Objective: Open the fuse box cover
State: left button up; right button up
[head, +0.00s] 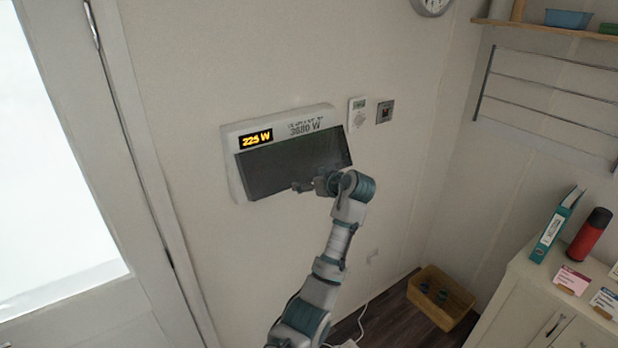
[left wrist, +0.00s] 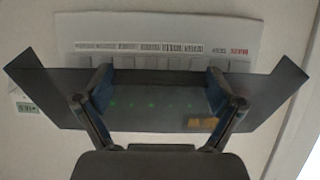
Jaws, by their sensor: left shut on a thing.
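The fuse box (head: 312,116) is a white unit on the wall, with an orange "225 W" display (head: 256,138) at its upper left. Its dark see-through cover (head: 280,166) spans the front below the lettering. My left gripper (head: 308,185) is at the cover's lower edge, right of its middle, and is shut on it. In the left wrist view the cover (left wrist: 150,119) lies across the fingers of my left gripper (left wrist: 163,88). Small green lights show through it, and a row of pale switches (left wrist: 160,62) shows past its edge. My right gripper is out of view.
A small white panel (head: 359,114) and a square switch (head: 384,111) sit on the wall right of the box. A bright door (head: 60,180) is at the left. A wooden crate (head: 440,296) stands on the floor, and a cabinet (head: 545,300) is at the right.

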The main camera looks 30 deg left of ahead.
pick_arm(q)
notch_tip(320, 180, up, 8)
jog(key=d+p, duration=0.2)
jog(key=p, duration=0.3)
jog(key=shift+s+d+p, duration=0.25)
jog(key=shift+s+p, duration=0.05)
jog(key=shift+s, duration=0.15)
jog(key=shift+h, duration=0.7)
notch_tip(320, 180, up, 6)
jog(key=p, duration=0.6)
jog(key=shift+a+f, duration=0.15)
jog(key=shift+f, duration=0.1)
jog(key=shift+w+a+r+g+h+p, duration=0.2)
jog(key=shift+r+g+h+p, duration=0.35)
jog(key=shift+p, duration=0.55)
jog(key=shift+a+f, duration=0.1)
jog(key=shift+f, duration=0.15)
jog(key=o, duration=1.3)
